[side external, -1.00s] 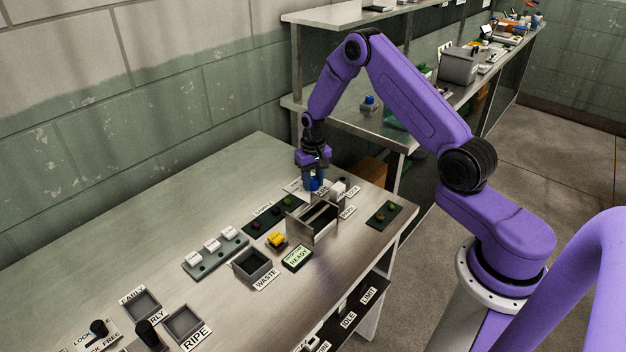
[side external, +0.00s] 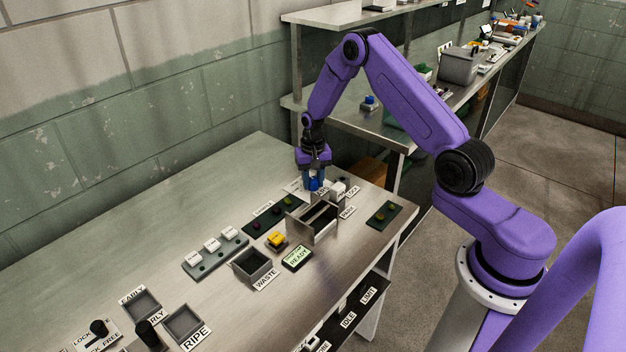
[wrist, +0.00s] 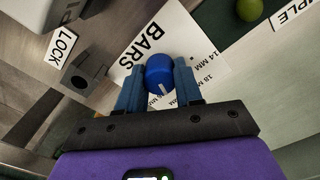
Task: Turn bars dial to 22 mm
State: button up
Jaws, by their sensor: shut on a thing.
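The bars dial (wrist: 159,70) is a round blue knob with a white pointer line, standing on a white plate (wrist: 152,36) marked BARS. In the wrist view the plate shows 14 MM and 18 MM marks to the right of the dial; the 22 mm mark is not legible. The pointer slants down and to the right in that view. My gripper (wrist: 158,82) has its two blue fingers shut on the dial, one on each side. In the side view my gripper (side external: 314,182) is over the dial (side external: 315,185), behind the metal sizer box.
A LOCK label (wrist: 61,44) and a grey block lie left of the dial in the wrist view. A green sample strip with a green ball (wrist: 249,9) is at upper right. The metal sizer box (side external: 312,225) stands in front of my gripper in the side view.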

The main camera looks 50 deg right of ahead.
aim_at(313, 179)
jog(key=o, duration=1)
jog(key=shift+o, duration=0.2)
jog(key=shift+r, duration=0.1)
notch_tip(313, 179, up, 17)
jog(key=shift+r, duration=0.15)
jog(key=shift+a, duration=0.1)
jog(key=s+a+r+n, duration=0.3)
jog(key=s+a+n, duration=0.2)
jog(key=s+a, duration=0.35)
jog(key=s+a+r+n, duration=0.3)
jog(key=s+a+n, duration=0.2)
jog(key=s+a, duration=0.3)
jog(key=s+n, duration=0.9)
jog(key=s, duration=1.1)
jog(key=shift+s+a+n, duration=0.3)
jog(key=shift+s, duration=0.05)
